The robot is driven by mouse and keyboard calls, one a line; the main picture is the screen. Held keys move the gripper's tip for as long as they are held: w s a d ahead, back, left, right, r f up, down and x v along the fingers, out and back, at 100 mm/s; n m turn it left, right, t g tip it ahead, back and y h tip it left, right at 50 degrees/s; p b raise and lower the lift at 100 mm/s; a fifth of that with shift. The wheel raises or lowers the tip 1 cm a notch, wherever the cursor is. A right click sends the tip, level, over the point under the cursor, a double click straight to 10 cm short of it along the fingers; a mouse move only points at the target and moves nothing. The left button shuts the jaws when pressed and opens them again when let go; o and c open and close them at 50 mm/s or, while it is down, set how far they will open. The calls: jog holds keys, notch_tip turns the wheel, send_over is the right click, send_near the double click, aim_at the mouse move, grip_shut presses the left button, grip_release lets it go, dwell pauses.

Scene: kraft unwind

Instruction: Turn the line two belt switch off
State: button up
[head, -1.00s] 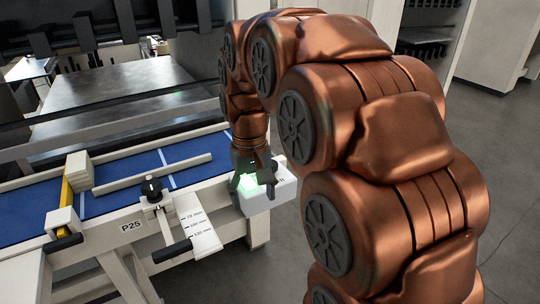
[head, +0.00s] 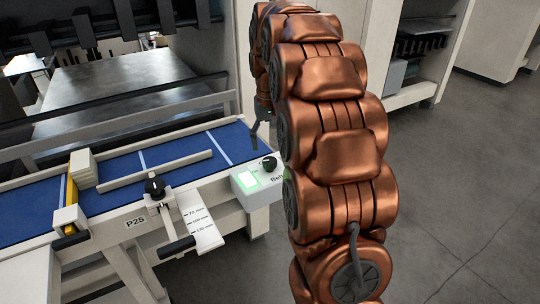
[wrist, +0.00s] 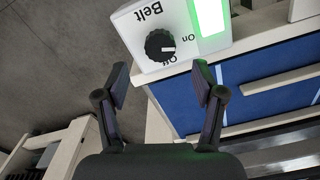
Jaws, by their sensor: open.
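The belt switch is a white box at the right end of the blue conveyor, with a black rotary knob (head: 269,163) and a lit green panel (head: 247,179). In the wrist view the knob (wrist: 160,45) sits beside the word "Belt" and the "On" and "Off" marks. Its pale pointer faces right, and I cannot tell exactly which mark it meets. The green panel (wrist: 210,18) glows there too. My gripper (wrist: 162,82) is open and empty, its fingertips apart from the knob. In the head view my arm partly hides the gripper (head: 258,135), above the conveyor behind the box.
The blue conveyor (head: 185,155) carries a pale guide rail (head: 155,170). A smaller black knob (head: 154,186) and a white scale plate (head: 198,222) with a black-ended handle stand at its front edge, left of the box. Grey floor (head: 450,170) is clear at right.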

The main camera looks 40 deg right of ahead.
aim_at(270, 160)
jog(key=shift+f+p, duration=0.9)
jog(key=shift+f, duration=1.95)
jog(key=c, duration=1.1)
